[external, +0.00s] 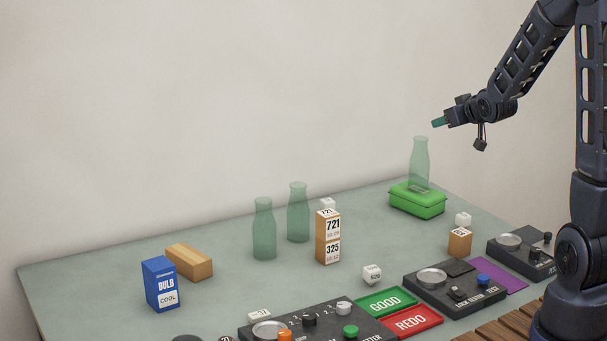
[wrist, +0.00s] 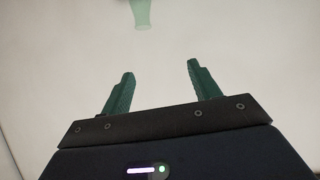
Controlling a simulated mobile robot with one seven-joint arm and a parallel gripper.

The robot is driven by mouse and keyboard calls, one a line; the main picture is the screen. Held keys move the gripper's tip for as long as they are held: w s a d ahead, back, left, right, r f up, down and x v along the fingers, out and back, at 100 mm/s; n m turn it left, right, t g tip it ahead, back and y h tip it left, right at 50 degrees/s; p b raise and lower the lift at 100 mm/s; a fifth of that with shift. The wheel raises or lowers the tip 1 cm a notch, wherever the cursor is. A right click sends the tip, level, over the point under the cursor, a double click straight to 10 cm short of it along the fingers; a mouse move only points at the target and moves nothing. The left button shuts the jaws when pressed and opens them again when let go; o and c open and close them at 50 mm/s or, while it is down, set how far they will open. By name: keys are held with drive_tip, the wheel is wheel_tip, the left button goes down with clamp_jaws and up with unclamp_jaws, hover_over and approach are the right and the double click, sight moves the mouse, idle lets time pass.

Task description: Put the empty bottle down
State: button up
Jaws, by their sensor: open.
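A translucent green bottle (external: 419,165) stands upright on a green lidded box (external: 417,201) at the back right of the table. Two similar bottles stand upright on the table near the middle, one at the left (external: 264,230) and one at the right (external: 298,213). I cannot tell which, if any, is empty. My gripper (external: 438,122) is in the air just above and to the right of the bottle on the box, apart from it. In the wrist view my gripper (wrist: 160,75) is open with nothing between its fingers. A green bottle (wrist: 142,12) shows beyond them, cut by the top edge.
Stacked number blocks (external: 328,237) stand right of the two bottles. A blue bulb box (external: 160,284) and a wooden block (external: 189,261) are at the left. Green GOOD (external: 385,302) and red REDO (external: 411,321) pads lie among dark devices in front. Table is clear between the stacked blocks and green box.

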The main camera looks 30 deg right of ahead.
drive_tip(key=s+a+r+g, duration=0.2)
drive_tip(key=s+a+r, duration=0.1)
drive_tip(key=s, duration=0.8)
drive_tip(key=s+a+r+g+y, duration=0.1)
drive_tip(key=s+a+r+g, duration=0.1)
drive_tip(key=s, duration=1)
drive_tip(key=s+a+r+g, duration=0.3)
drive_tip(key=s+a, duration=0.3)
drive_tip(key=s, duration=0.5)
drive_tip(key=shift+s+a+r+g+y, duration=0.3)
drive_tip(key=shift+s+r+g, duration=0.1)
drive_tip(key=shift+g, duration=0.1)
drive_tip(key=shift+d, duration=0.1)
